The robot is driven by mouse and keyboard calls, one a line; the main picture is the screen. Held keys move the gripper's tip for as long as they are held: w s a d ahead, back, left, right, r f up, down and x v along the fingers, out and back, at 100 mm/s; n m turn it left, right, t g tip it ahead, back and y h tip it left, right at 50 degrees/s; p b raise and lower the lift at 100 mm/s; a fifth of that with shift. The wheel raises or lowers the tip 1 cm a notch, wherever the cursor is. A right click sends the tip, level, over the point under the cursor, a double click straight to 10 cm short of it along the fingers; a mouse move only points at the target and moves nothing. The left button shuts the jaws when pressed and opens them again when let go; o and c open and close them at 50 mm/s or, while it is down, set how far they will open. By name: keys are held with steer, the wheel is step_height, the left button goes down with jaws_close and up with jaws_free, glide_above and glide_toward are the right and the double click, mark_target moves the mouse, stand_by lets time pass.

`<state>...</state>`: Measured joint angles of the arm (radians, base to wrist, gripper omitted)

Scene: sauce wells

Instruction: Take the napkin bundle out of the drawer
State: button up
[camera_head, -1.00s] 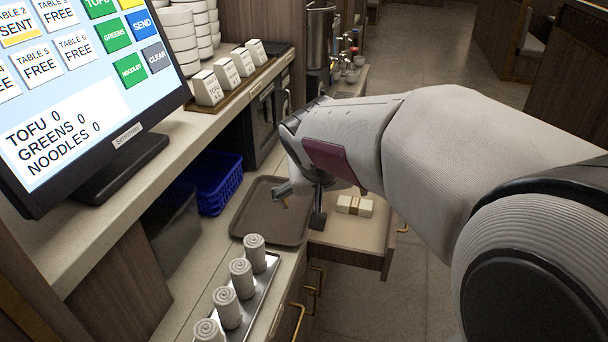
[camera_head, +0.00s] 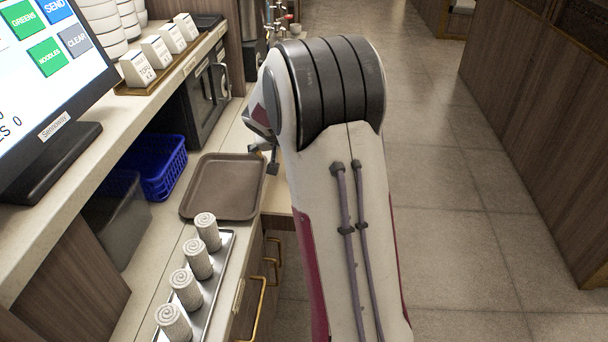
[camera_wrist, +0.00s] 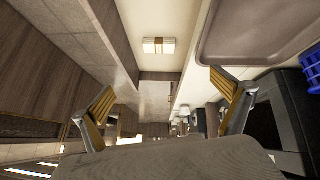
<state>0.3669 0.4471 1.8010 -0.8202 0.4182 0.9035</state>
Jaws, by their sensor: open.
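In the head view my arm hides the bundle and most of the drawer; only a pale strip of the drawer (camera_head: 277,196) shows. My gripper (camera_wrist: 162,84) is open and empty, its two fingers spread wide in the wrist view. The bundle appears beyond the fingertips, apart from them. In the head view my gripper (camera_head: 268,158) is partly hidden by my arm, near the brown tray's right edge.
A brown tray (camera_head: 225,185) lies on the counter beside the drawer. A metal tray (camera_head: 218,268) holds several rolled towels (camera_head: 198,258). A blue basket (camera_head: 160,168) and an order screen (camera_head: 50,80) stand at left. The floor at right is clear.

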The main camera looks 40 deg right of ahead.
steer(key=w+d+f+m, duration=0.1)
steer(key=w+d+f, duration=0.1)
steer(key=d+f, duration=0.5)
steer(key=w+d+f, duration=0.2)
steer(key=d+f, duration=0.1)
steer(key=f, duration=0.7)
steer(key=shift+m+y, duration=0.6)
steer(key=a+f, duration=0.2)
steer(key=f, duration=0.1)
steer(key=a+f, duration=0.1)
steer(key=f, duration=0.1)
steer(key=shift+d, duration=0.15)
steer(key=shift+w+d, duration=3.95)
steer(key=shift+w, duration=0.05)
steer(key=shift+w+d, duration=0.15)
steer(key=shift+x, duration=2.5)
